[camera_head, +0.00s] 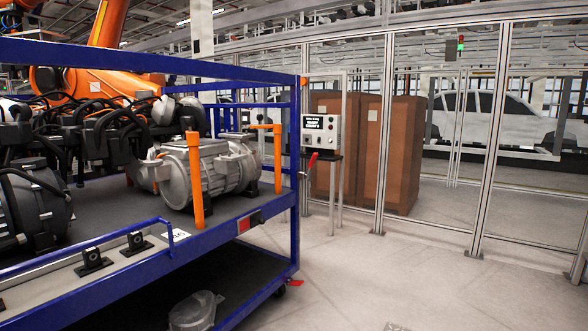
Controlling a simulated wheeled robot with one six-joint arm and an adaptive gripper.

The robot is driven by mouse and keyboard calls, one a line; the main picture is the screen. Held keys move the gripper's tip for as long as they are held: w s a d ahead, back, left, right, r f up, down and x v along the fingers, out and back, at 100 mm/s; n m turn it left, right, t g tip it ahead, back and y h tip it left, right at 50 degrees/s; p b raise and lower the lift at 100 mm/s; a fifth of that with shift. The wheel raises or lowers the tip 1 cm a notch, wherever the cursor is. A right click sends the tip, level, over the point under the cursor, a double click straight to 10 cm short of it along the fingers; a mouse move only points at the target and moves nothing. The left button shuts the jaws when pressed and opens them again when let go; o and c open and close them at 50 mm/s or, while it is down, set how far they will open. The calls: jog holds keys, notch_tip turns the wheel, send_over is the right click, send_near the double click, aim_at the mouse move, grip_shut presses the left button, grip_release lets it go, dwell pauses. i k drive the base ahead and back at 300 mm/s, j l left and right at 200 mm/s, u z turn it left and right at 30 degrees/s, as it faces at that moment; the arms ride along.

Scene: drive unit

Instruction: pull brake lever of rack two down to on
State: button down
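A blue rack (296,140) fills the left half of the view. I cannot tell whether it is rack two. A lever with a red handle (312,161) shows beside the rack's right corner post. It points up and leans to the right. Its grey lower end (303,175) is close to the post and seems fixed to it. A small red piece (295,283) shows low by the rack's caster (279,290); I cannot tell what it is. No on or off marking is legible. My gripper is not in view.
Grey motors (215,168) and orange posts (195,180) stand on the rack's shelf. A control panel on a stand (320,133) is behind the lever. Brown cabinets (400,150) stand behind a framed fence (490,130). The floor (390,270) right of the rack is clear.

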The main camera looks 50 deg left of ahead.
aim_at(315, 156)
jog(key=u, duration=1.5)
jog(key=i, duration=1.9)
jog(key=i+u, duration=0.1)
jog(key=i, duration=1.75)
